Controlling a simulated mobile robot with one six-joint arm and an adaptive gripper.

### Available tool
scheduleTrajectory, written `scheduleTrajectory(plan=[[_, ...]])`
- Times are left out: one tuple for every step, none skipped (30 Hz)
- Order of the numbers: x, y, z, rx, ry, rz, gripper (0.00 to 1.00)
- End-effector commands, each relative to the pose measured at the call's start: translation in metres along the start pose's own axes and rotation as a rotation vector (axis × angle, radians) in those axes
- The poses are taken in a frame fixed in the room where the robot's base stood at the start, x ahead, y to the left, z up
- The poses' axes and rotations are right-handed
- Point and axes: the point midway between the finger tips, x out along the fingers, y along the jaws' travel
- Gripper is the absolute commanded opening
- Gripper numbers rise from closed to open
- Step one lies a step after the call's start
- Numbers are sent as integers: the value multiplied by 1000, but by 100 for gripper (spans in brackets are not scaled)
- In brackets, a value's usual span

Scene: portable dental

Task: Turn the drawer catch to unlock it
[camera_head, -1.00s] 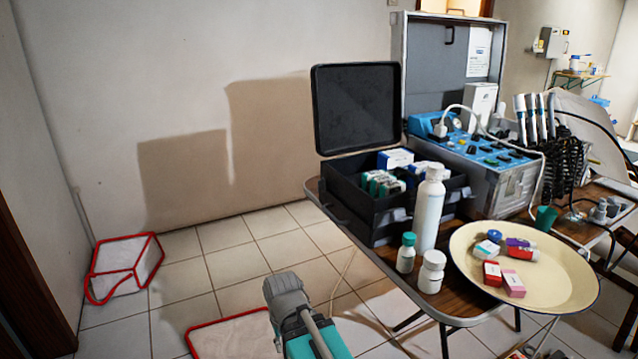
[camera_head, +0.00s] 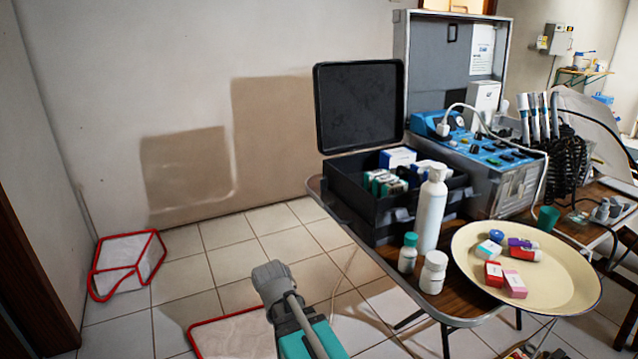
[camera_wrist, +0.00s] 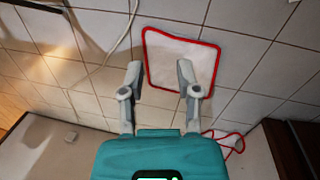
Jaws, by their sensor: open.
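The black case (camera_head: 362,218) stands with its lid (camera_head: 360,105) open on the brown folding table, boxes in its upper tray. A small grey piece on its front (camera_head: 402,214) may be the drawer catch; it is too small to tell how it is turned. My gripper (camera_head: 270,276) is left of the table and apart from the case. In the wrist view my gripper (camera_wrist: 160,78) is open and empty, its two grey fingers spread over the tiled floor. Neither case nor catch shows in that view.
A white bottle (camera_head: 430,212) and two smaller bottles, one green-capped (camera_head: 408,253), stand before the case. A cream tray (camera_head: 545,300) with small boxes sits at the table's front. A red-edged white mat (camera_wrist: 180,62) lies on the floor. Floor left of the table is mostly clear.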

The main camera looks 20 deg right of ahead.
Motion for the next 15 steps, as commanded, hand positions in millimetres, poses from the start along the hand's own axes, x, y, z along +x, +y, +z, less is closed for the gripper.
scheduleTrajectory(plan=[[-7,10,-12,-52,-12,48,43],[-10,16,-16,-88,-21,80,43],[-14,24,-23,-137,-35,126,43],[-18,30,-28,-177,-49,162,43],[-22,36,-34,-219,-64,198,43],[-28,45,-41,-274,-87,247,43],[-34,52,-47,-316,-106,284,43],[-39,58,-52,-358,-127,321,43],[-46,67,-60,-413,-157,370,43],[-52,73,-66,-454,-181,405,43],[-58,79,-71,-494,-206,440,43],[-67,86,-79,-547,-242,486,43],[-74,91,-85,-586,-270,520,43],[-81,96,-91,-625,-301,553,43],[-91,103,-99,-674,-343,595,43]])
